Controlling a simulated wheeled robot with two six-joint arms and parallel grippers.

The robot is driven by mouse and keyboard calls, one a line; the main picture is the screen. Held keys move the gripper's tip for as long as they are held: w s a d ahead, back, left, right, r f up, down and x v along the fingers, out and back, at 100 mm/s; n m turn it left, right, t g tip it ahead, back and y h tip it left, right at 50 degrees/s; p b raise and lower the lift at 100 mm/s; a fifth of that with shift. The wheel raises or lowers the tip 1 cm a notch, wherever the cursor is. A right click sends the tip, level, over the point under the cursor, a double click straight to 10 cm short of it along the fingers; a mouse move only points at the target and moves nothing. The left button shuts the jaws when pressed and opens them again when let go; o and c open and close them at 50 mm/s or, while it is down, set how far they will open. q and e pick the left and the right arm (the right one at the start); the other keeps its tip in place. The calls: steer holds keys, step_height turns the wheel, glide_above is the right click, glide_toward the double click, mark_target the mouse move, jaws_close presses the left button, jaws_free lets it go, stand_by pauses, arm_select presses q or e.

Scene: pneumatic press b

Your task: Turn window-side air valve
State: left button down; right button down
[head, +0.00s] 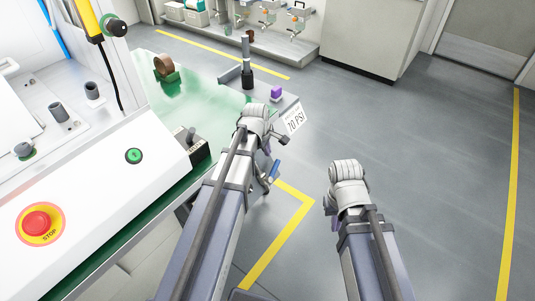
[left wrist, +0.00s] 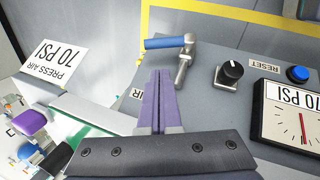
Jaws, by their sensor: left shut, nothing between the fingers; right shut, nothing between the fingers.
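An air valve with a blue lever handle (left wrist: 170,42) and a metal stem (left wrist: 183,68) stands on a grey control panel (left wrist: 225,110) in the left wrist view. The lever lies sideways, pointing left. My left gripper (left wrist: 160,78) has its purple fingers shut and empty, with the tips just below the lever in the picture; I cannot tell whether they touch. The fingers partly cover a label ending in "AIR". In the head view my left gripper (head: 268,148) is mostly hidden by its own wrist. My right gripper (head: 333,222) is shut and empty over the floor, largely hidden.
The panel also carries a black knob (left wrist: 231,71), a blue reset button (left wrist: 298,74) and a 70 PSI gauge (left wrist: 292,122). A 70 PSI sign (head: 293,120) stands beside my left wrist. The white press housing (head: 95,190) is at left. The floor at right is clear.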

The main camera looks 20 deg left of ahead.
mark_target(274, 170)
arm_select(q)
steer(key=b+x, duration=0.8)
steer(key=x, duration=0.1)
steer(key=shift+f, duration=0.25)
